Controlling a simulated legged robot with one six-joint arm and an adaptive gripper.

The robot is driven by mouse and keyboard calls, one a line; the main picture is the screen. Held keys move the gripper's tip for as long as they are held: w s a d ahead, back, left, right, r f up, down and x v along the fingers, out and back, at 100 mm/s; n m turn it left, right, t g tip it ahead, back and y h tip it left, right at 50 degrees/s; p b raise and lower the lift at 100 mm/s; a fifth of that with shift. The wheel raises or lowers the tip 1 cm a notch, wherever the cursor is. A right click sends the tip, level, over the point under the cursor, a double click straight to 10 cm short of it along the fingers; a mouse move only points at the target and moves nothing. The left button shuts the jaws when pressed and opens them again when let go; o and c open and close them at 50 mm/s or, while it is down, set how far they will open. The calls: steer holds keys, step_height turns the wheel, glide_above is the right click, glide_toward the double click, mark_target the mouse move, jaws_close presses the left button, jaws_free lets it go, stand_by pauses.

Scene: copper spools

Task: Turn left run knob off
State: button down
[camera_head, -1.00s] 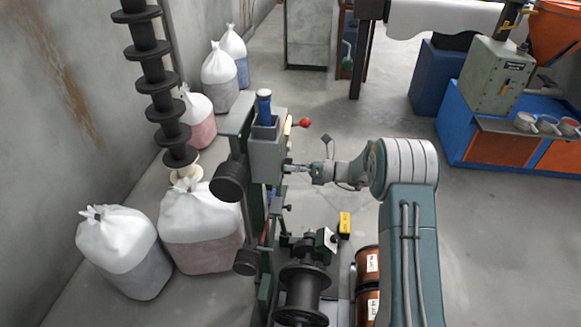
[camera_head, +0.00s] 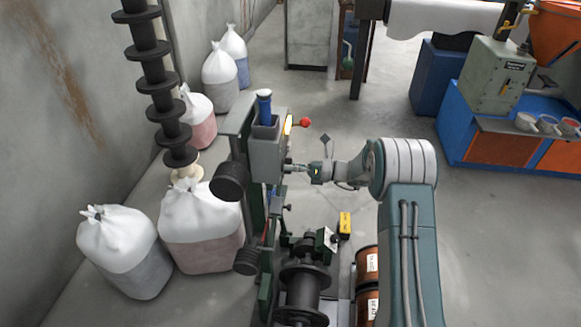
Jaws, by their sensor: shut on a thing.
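The machine's grey control box (camera_head: 266,158) stands on a green frame left of centre. My gripper (camera_head: 293,168) is at the right face of this box, with my arm reaching in from the right. Its fingers are shut on a small part at that face, where the left run knob would be. The knob is hidden by the fingers and too small to make out, so I cannot tell its angle. A red ball-ended lever (camera_head: 304,122) sticks out of the box above my gripper.
Black spools (camera_head: 305,281) sit below on the machine, with copper spools (camera_head: 367,285) beside them. A yellow box (camera_head: 345,222) is below my wrist. Full sacks (camera_head: 201,228) stand along the left wall. The floor behind my arm is clear.

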steer(key=n, duration=0.6)
steer(key=shift+w+f+n, duration=0.1)
steer(key=shift+n, duration=0.2)
steer(key=n, duration=0.6)
steer(key=shift+n, duration=0.4)
steer(key=c, duration=0.6)
jaws_free()
steer(key=shift+f, duration=0.1)
steer(key=shift+c, duration=0.2)
